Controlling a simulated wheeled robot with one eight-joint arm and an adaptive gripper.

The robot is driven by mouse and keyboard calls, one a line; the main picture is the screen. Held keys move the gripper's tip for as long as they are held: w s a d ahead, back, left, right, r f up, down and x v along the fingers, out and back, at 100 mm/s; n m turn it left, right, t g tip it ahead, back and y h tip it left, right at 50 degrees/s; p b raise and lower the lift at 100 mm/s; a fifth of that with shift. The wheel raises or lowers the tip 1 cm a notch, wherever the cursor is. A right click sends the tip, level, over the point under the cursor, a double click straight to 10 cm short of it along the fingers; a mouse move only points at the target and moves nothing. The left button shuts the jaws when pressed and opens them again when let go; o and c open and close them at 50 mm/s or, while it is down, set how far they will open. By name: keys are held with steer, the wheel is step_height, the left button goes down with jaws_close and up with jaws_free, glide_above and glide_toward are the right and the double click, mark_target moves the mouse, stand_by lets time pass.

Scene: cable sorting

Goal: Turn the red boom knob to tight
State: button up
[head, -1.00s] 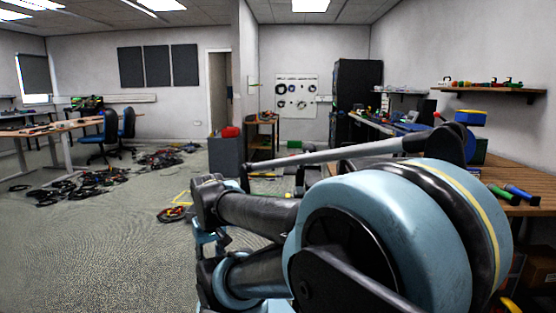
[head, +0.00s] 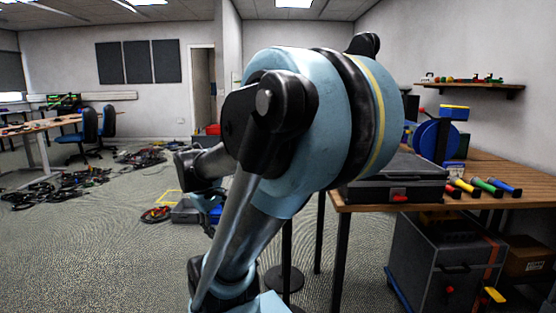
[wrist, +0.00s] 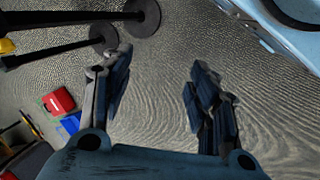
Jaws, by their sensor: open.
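I cannot make out the red boom knob in either view. Two dark stand poles with round black bases show at the upper left of the wrist view, one base (wrist: 140,17) at the top and one lower (wrist: 103,37). In the head view a round stand base (head: 284,279) stands on the floor behind my arm, with its thin pole rising out of sight. My gripper (wrist: 158,76) is open, with nothing between its fingers, above the patterned floor. In the head view my arm hides the gripper and much of the middle.
A wooden bench (head: 480,170) at the right carries a dark case (head: 395,185), coloured handles and a blue reel (head: 435,141). A large case (head: 440,265) stands under it. Cable heaps (head: 70,187) lie left. A red box (wrist: 58,101) shows in the wrist view. Floor at front left is clear.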

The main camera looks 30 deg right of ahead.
steer(key=w+d+r+n+g+h, duration=0.35)
steer(key=w+d, duration=0.25)
steer(key=w, duration=0.3)
steer(key=w+d+r+n+g+h, duration=0.2)
steer(key=w+d+r+h, duration=0.3)
steer(key=w, duration=0.3)
steer(key=w+d+r+n+g+h, duration=0.35)
steer(key=w+d+r, duration=0.2)
steer(key=w, duration=0.35)
steer(key=shift+m, duration=0.5)
steer(key=x, duration=1.8)
steer(key=shift+w+d+f, duration=0.1)
steer(key=shift+w+f, duration=0.05)
steer(key=shift+w, duration=0.15)
steer(key=c, duration=1.1)
